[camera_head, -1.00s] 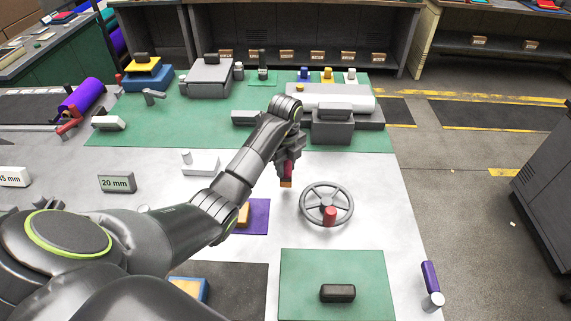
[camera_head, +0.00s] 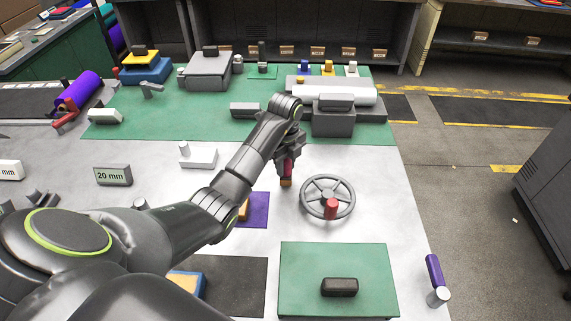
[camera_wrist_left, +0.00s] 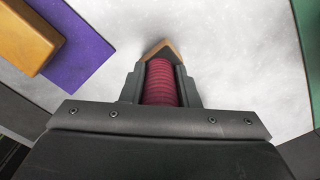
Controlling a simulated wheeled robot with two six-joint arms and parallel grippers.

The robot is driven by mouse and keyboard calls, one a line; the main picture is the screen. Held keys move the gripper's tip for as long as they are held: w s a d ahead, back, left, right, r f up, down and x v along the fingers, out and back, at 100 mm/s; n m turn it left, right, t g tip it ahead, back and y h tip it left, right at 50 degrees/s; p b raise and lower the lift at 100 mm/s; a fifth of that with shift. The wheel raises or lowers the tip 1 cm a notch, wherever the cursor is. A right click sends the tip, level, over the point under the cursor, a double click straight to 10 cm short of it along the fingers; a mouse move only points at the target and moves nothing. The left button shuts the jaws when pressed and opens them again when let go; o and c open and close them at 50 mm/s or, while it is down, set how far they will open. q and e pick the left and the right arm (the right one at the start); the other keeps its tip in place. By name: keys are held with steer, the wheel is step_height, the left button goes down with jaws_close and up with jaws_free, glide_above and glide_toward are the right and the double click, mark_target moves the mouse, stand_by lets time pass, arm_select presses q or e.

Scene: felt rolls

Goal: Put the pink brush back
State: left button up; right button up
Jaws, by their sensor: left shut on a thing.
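The pink brush (camera_head: 287,169) has a dark pink body and a tan tip. My left gripper (camera_head: 287,163) is shut on it and holds it tip down above the white table top, just left of the grey handwheel. In the left wrist view, the brush (camera_wrist_left: 160,82) shows as a ribbed dark pink cylinder between the fingers, with its tan wedge-shaped tip beyond them. I cannot tell how far the tip is from the table. My right gripper is not in view.
The handwheel (camera_head: 308,190) with its red knob stands close right of the brush. A purple mat (camera_head: 258,212) with an orange-yellow block lies to the left. A green board (camera_head: 300,285) with a dark block is in front. A grey machine (camera_head: 333,120) stands behind.

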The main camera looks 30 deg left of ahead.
arm_select(q)
steer(key=shift+f+b, duration=0.3)
steer(key=shift+f, duration=0.05)
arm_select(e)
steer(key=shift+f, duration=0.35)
arm_select(q)
steer(key=o, duration=1.1)
steer(key=shift+o, duration=0.2)
